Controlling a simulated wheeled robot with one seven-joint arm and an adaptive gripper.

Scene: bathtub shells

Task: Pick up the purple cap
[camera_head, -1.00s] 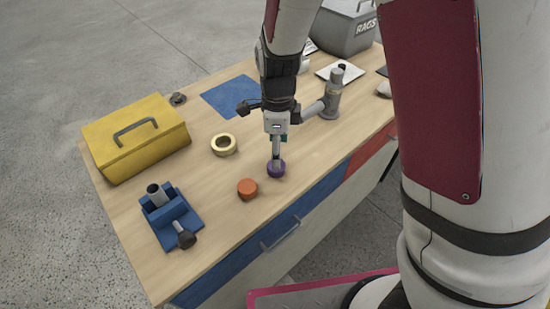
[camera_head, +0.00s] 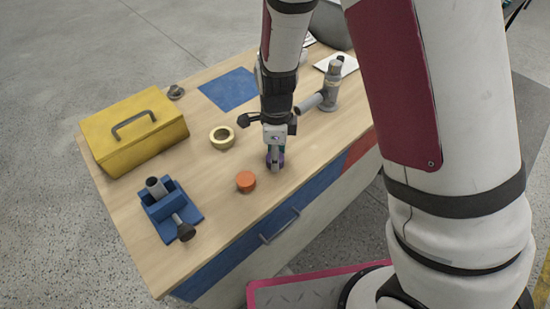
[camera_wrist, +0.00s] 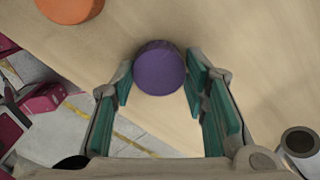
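The purple cap (camera_wrist: 159,68) is a short round piece on the wooden bench top. In the wrist view it lies at the mouth of my gripper (camera_wrist: 160,90), between the tips of the two teal-padded fingers. The left fingertip is close to the cap's edge and the right one lies along its right side; I cannot tell whether they touch it. The fingers are spread apart. In the head view my gripper (camera_head: 275,162) points down over the purple cap (camera_head: 281,158), which is mostly hidden behind the fingers.
An orange cap (camera_head: 246,181) lies just left of my gripper. A yellow tape ring (camera_head: 222,137), a blue vise (camera_head: 171,211), a yellow toolbox (camera_head: 133,131) and a grey pipe fitting (camera_head: 332,88) stand around. The bench's front edge is close by.

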